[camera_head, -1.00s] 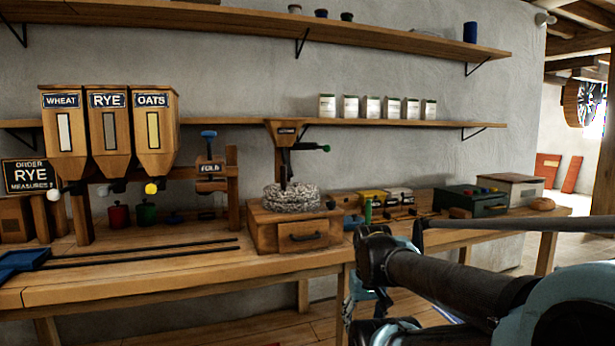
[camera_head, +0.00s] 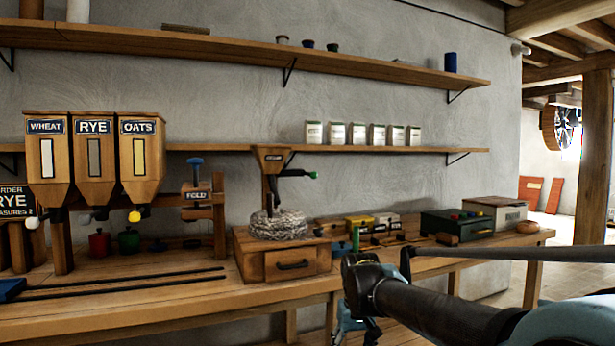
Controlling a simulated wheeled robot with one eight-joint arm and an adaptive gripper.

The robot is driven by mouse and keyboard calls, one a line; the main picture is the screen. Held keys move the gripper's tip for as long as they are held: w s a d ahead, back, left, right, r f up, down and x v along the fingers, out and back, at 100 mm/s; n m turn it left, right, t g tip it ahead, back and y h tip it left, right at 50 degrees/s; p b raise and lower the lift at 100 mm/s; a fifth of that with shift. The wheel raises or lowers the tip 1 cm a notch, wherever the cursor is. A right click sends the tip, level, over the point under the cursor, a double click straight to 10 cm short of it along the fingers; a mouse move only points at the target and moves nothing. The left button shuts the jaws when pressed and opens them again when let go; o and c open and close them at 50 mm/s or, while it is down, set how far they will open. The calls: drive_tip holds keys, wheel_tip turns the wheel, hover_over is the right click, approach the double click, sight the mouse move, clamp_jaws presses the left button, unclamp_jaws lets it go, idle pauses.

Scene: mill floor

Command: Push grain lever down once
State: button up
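Three wooden grain hoppers stand at the left: the wheat hopper (camera_head: 46,165), the rye hopper (camera_head: 94,155) and the oats hopper (camera_head: 140,160). Under them sit small levers: a white-knobbed lever (camera_head: 32,222) under wheat, a dark grey one (camera_head: 85,219) under rye and a yellow-knobbed one (camera_head: 134,216) under oats. A dark order sign (camera_head: 16,201), cut by the left edge, reads RYE and measures 2. My arm enters at lower right, well away from the levers. I cannot make out my gripper's fingers in this view.
The workbench (camera_head: 130,310) runs along the wall. On it stand a millstone (camera_head: 278,225) over a drawer box (camera_head: 290,264), a FOLD press (camera_head: 196,195), red and green pots, and a dark green box (camera_head: 457,224). Two dark rails (camera_head: 120,283) lie along the front.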

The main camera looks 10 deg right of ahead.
clamp_jaws()
idle(0.3)
idle(1.1)
